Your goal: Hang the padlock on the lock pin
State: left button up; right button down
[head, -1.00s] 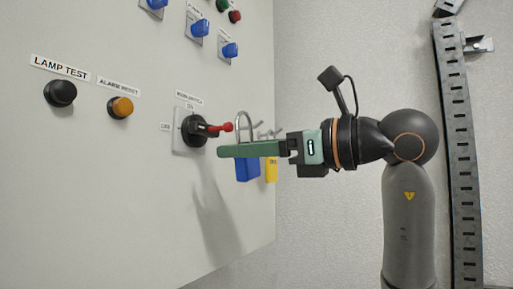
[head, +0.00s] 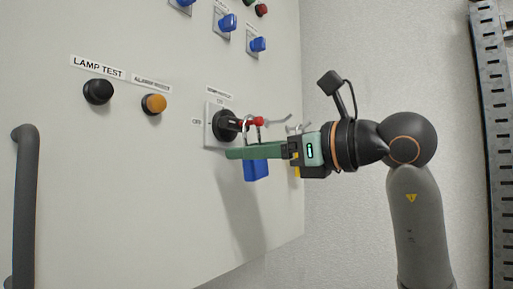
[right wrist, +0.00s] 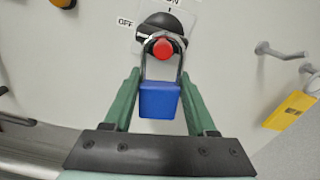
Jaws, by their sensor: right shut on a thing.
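The blue padlock (head: 256,170) hangs upright in my right gripper (head: 234,154), whose green fingers are shut on its body. In the right wrist view the padlock (right wrist: 159,100) sits between the fingers with its silver shackle up. The lock pin, with a red tip (head: 259,121), sticks out from the black rotary switch (head: 227,126) on the panel. In the right wrist view the red tip (right wrist: 163,48) shows inside the shackle's arch. In the head view the shackle overlaps the pin just behind its tip, so it appears to be around the pin. My left gripper is out of view.
Metal hooks (right wrist: 280,50) stick out right of the switch, with a yellow padlock (right wrist: 291,109) on one. The panel carries a black button (head: 98,91), an orange button (head: 153,104) and blue knobs (head: 228,22). A dark handle (head: 25,200) stands at the left.

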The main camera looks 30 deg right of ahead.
dwell(0.4)
jog(key=shift+c, duration=0.6)
grip_release()
jog(key=shift+s, duration=0.1)
jog(key=b+v, duration=0.1)
jog(key=v, duration=1.1)
jog(key=shift+s, duration=0.15)
jog(key=shift+d, duration=0.1)
